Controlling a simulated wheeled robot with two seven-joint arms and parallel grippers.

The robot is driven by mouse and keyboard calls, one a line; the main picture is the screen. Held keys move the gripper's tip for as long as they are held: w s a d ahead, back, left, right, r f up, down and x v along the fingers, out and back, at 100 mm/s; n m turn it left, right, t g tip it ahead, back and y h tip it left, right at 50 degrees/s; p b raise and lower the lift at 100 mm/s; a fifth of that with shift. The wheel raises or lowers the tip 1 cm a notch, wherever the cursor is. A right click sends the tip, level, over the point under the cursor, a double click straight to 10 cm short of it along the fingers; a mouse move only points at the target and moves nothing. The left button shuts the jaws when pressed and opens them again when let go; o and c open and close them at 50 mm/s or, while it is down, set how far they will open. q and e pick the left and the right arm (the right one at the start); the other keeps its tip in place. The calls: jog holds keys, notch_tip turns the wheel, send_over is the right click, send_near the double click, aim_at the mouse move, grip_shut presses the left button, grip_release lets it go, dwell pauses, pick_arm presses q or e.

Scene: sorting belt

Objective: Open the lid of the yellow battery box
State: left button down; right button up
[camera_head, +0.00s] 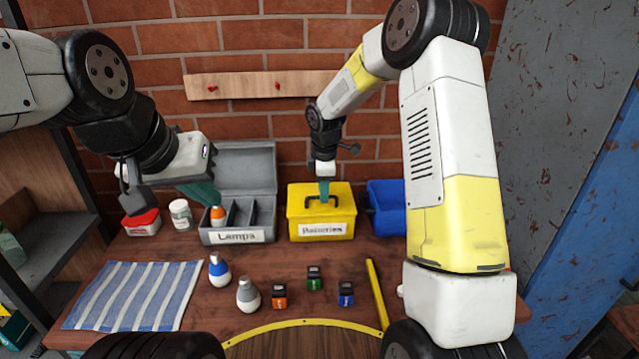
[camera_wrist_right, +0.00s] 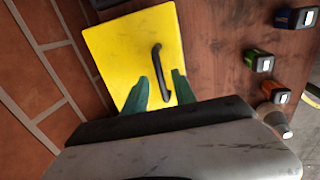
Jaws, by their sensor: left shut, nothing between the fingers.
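The yellow battery box (camera_head: 300,212) stands at the back of the table, with a label reading "Batteries" and its lid down. In the right wrist view its yellow lid (camera_wrist_right: 115,50) fills the upper middle, with a black handle (camera_wrist_right: 157,57) on it. My right gripper (camera_head: 324,198) points down over the lid at the handle. In the right wrist view its green fingers (camera_wrist_right: 161,80) are apart, one on each side of the handle; I cannot tell whether they touch it. My left gripper (camera_head: 211,196) is shut and empty, above the grey lamp box.
The grey lamp box (camera_head: 208,238), lid up, stands left of the battery box, a blue bin (camera_head: 384,222) right of it. A striped cloth (camera_head: 130,297) lies left.

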jog(key=shift+f, duration=0.3)
grip_shut()
dwell(1.3)
